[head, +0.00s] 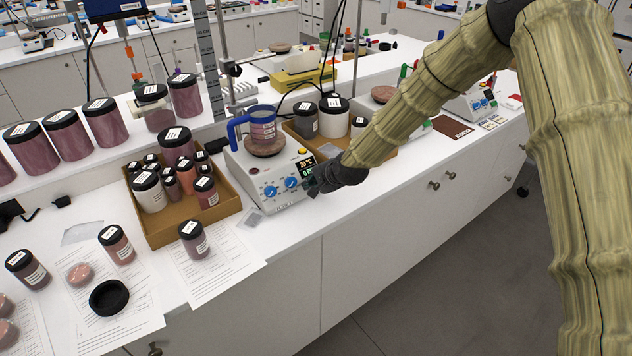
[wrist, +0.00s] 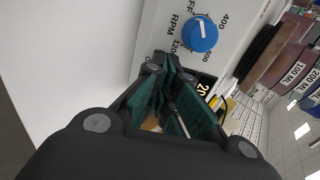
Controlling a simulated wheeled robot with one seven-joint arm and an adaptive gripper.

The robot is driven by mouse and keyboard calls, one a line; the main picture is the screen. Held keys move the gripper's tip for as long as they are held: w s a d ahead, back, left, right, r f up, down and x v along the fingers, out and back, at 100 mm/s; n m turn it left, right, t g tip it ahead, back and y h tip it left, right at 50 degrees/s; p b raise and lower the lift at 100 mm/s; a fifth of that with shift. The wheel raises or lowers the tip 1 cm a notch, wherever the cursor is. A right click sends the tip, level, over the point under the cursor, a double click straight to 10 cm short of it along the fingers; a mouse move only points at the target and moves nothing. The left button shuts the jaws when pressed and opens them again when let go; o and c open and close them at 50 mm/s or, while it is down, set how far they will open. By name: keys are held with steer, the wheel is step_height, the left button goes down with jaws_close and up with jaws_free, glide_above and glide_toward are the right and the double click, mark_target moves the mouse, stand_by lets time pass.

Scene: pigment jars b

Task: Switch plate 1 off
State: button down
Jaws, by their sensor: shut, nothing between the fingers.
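A white hot plate (head: 279,196) with two blue knobs and a small lit display (head: 307,171) stands on the bench; I cannot read its number label. A blue-handled jug (head: 262,127) sits on its round top. My gripper (head: 313,186) is shut and empty, close to the right end of the plate's front panel. In the wrist view the closed fingertips (wrist: 172,68) are beside the RPM knob (wrist: 200,34) and the display (wrist: 204,84). I cannot tell whether they touch the panel. The left knob (head: 270,191) shows only in the head view; its setting is too small to read.
A cardboard tray of jars (head: 228,207) stands left of the plate, and another tray (head: 385,148) with jars is behind on the right. Another plate (head: 470,107) stands farther right. Papers and loose jars cover the front left. The bench's front edge runs just below the plate.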

steer(key=p+v, duration=0.1)
steer(key=v, duration=1.4)
steer(key=shift+s+d+r+p, duration=0.2)
steer(key=shift+r+p, duration=0.05)
steer(key=shift+p, duration=0.1)
steer(key=shift+f, duration=0.1)
stand_by(0.5)
steer(key=s+d+f+n+g+h+b, duration=0.15)
steer(key=s+d+f, duration=0.25)
steer(key=s+f, duration=0.65)
steer(key=s+d+f+n+g+h+b, duration=0.1)
steer(key=s+d+f+n+g, duration=0.15)
steer(key=s+f, duration=0.8)
steer(key=s+d+f+n+g+h+b, duration=0.1)
steer(key=s+d+f+n, duration=0.25)
steer(key=s+f, duration=0.7)
steer(key=s+d+f+n+g+h, duration=0.1)
steer(key=s+d+f, duration=0.2)
steer(key=s, duration=0.3)
steer(key=s+d+f+n+g+h, duration=0.1)
steer(key=s+d+f+n, duration=0.1)
steer(key=s+d+f, duration=0.2)
steer(key=s+f+b, duration=0.1)
steer(key=s, duration=0.2)
steer(key=shift+s+f, duration=0.2)
steer(key=shift+s, duration=0.05)
